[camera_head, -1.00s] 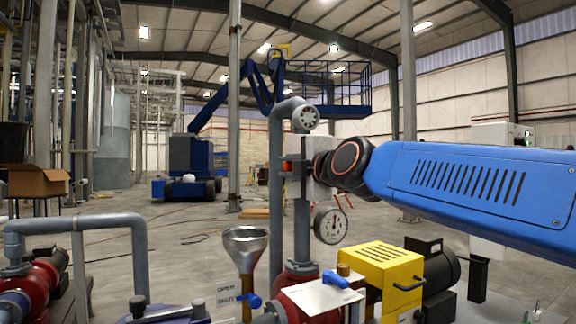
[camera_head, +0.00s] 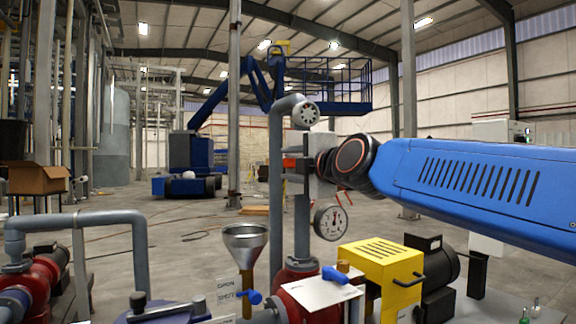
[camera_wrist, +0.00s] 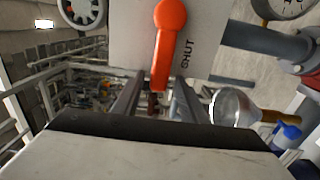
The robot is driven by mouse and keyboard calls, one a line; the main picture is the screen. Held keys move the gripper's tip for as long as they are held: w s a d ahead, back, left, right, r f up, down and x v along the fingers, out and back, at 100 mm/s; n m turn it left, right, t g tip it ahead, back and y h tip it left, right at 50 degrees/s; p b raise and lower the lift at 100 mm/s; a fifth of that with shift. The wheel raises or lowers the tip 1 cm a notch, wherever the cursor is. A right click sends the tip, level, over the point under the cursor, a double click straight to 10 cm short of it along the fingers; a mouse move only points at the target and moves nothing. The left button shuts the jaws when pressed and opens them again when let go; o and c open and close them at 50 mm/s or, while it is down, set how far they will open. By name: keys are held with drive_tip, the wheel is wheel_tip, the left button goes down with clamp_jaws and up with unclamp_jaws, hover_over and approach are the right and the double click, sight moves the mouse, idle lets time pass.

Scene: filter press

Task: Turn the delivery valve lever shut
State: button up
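The delivery valve lever (camera_wrist: 170,40) is orange and shows large in the wrist view, with its round hub at the top and its handle pointing down the picture. A light plate (camera_wrist: 212,25) beside it carries the word SHUT, to the right of the handle. My gripper (camera_wrist: 157,92) is open, with one dark finger on either side of the handle's end. Gaps show on both sides; whether a finger touches cannot be told. In the head view the lever (camera_head: 289,163) is a small orange patch left of my wrist, and the fingers are mostly hidden.
A grey vertical pipe (camera_head: 276,190) stands close left of the lever. A pressure gauge (camera_head: 330,222) hangs just below my wrist. A metal funnel (camera_head: 245,236), a blue-handled valve (camera_head: 335,275) and a yellow pump unit (camera_head: 384,270) sit lower. Open floor lies behind.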

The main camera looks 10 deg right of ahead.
drive_tip(key=v, duration=1.6)
drive_tip(key=shift+s, duration=0.2)
drive_tip(key=shift+f, duration=0.1)
